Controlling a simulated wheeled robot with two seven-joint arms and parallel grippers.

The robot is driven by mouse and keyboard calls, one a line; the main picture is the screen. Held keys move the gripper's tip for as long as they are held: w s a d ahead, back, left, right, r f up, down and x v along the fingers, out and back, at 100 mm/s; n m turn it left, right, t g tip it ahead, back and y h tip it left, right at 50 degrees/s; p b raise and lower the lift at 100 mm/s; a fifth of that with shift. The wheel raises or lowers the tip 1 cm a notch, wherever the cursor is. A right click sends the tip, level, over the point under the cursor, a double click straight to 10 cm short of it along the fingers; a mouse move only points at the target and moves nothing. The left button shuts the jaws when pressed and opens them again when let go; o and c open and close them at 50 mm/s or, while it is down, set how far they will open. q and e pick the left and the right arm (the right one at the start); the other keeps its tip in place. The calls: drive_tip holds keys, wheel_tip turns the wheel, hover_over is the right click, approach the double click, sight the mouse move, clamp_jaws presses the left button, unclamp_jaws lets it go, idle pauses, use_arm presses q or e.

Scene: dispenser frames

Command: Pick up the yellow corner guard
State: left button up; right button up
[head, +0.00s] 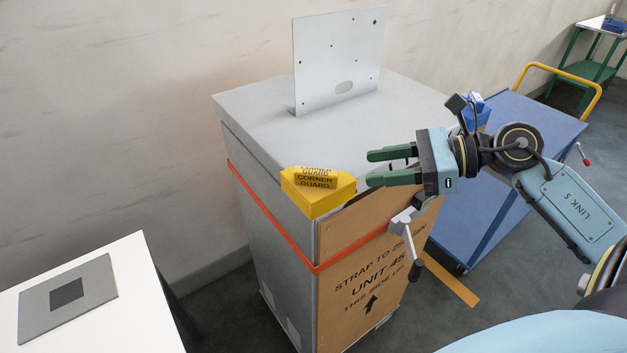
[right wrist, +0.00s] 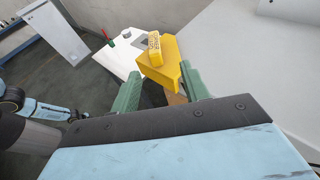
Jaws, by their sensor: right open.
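The yellow corner guard (head: 318,193), with black lettering on a label on its top, sits on the near corner of the grey-topped crate (head: 255,110). My right gripper (head: 375,168) is open and empty just to the right of the guard, its two green fingers pointing at it. In the right wrist view the guard (right wrist: 168,62) shows beyond the fingertips, roughly in line with the gap between them; the fingers appear apart from it. My left gripper does not show.
An orange strap (head: 265,218) runs around the crate, with a buckle lever (head: 405,225) on its front. An upright metal plate (head: 338,60) stands on top. A blue cart (head: 510,140) is behind at right. A white table (head: 130,290) with a grey plate (head: 68,297) is at lower left.

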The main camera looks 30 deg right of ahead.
sight(316, 170)
drive_tip(key=p+x, duration=0.1)
drive_tip(key=x, duration=0.5)
drive_tip(key=shift+a+r, duration=0.1)
drive_tip(key=shift+w+a+p, duration=0.15)
drive_tip(key=shift+a+p, duration=0.15)
drive_tip(key=shift+p, duration=0.1)
drive_tip(key=p+x, duration=0.1)
drive_tip(key=x, duration=0.1)
drive_tip(key=p+x, duration=0.1)
drive_tip(key=x, duration=0.1)
drive_tip(key=shift+a+r, duration=0.2)
drive_tip(key=shift+a, duration=0.1)
drive_tip(key=shift+a+f, duration=0.2)
clamp_jaws()
